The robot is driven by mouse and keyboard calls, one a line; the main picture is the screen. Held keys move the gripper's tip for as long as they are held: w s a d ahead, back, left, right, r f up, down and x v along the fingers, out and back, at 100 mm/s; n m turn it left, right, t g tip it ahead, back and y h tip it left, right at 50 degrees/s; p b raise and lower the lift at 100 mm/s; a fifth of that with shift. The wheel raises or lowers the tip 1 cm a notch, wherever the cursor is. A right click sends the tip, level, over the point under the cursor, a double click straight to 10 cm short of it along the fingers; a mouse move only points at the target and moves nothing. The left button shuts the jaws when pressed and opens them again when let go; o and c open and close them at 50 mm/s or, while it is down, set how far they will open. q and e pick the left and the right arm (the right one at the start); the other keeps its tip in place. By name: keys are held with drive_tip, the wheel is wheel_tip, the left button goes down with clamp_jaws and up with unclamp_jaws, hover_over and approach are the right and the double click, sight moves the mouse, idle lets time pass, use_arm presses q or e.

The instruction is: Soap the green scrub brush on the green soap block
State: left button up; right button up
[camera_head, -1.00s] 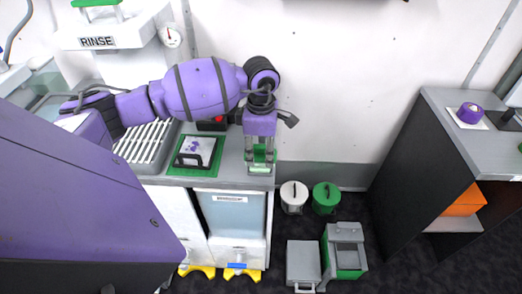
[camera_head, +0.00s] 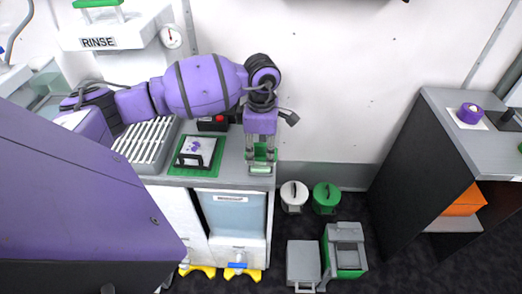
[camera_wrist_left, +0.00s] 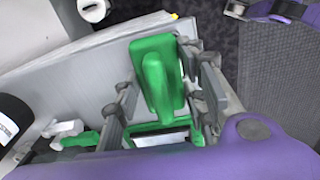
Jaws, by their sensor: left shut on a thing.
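My left gripper (camera_head: 261,155) is shut on the green scrub brush, above the right front corner of the grey counter. The brush (camera_wrist_left: 160,75) shows between the fingers in the left wrist view. A pale green block (camera_head: 260,170), which looks like the soap block, is at the counter's front edge just below the fingers. I cannot tell whether the brush touches it. In the wrist view a green-rimmed piece lies beyond the brush, partly hidden by the gripper. My right gripper is not in view.
A green mat (camera_head: 175,170) with a clipboard-like item lies left of the gripper. A black box with a red button (camera_head: 219,119) stands behind. A white bin (camera_head: 294,195) and a green bin (camera_head: 326,197) stand on the floor. Another counter (camera_head: 445,110) is at right.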

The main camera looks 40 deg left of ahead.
sight(262, 143)
use_arm(q)
drive_tip(key=shift+w+r+p, duration=0.1)
drive_tip(key=shift+r+p, duration=0.8)
drive_tip(key=shift+r, duration=2.2)
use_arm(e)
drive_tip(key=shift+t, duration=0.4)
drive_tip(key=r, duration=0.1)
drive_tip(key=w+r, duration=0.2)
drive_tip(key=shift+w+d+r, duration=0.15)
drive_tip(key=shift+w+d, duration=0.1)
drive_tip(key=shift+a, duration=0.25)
